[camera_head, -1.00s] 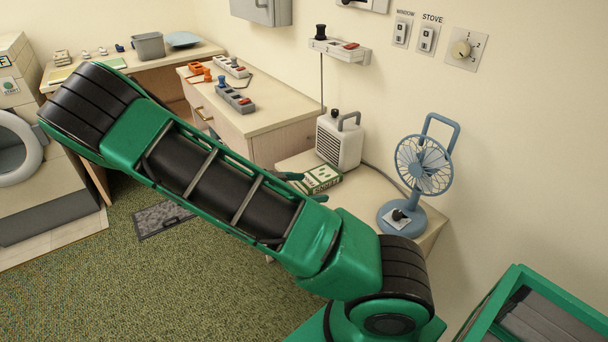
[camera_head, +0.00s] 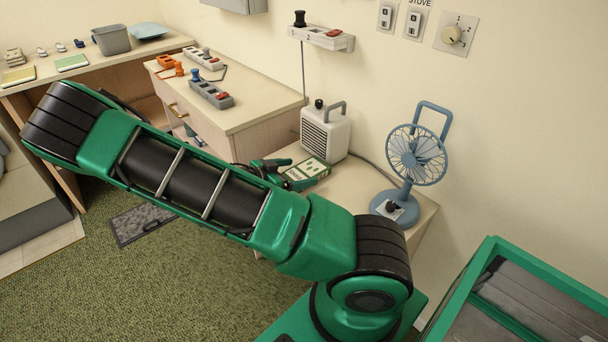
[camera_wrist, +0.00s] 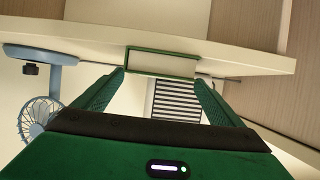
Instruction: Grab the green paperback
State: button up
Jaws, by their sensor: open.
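A green book (camera_head: 310,170) with a pale, printed cover lies on the low side table. In the wrist view the green-edged book (camera_wrist: 162,62), its pale pages facing me, overhangs or sits at the table edge. My gripper (camera_head: 286,174) is open at the near side of the book. In the wrist view its two fingers (camera_wrist: 160,78) point at the book, one towards each end. The fingertips are close to it, but I cannot tell if they touch. My arm hides part of the gripper in the head view.
A white heater (camera_head: 325,132) stands behind the book. A blue fan (camera_head: 415,158) stands to the right on the side table (camera_head: 355,183). A cabinet (camera_head: 262,128) with small gadgets is at the left. Another green flat item (camera_head: 72,62) lies on the far desk.

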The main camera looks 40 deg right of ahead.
aim_at(305, 171)
jog(key=shift+x, duration=2.3)
jog(key=c, duration=1.2)
jog(key=shift+r, duration=0.1)
jog(key=shift+c, duration=0.2)
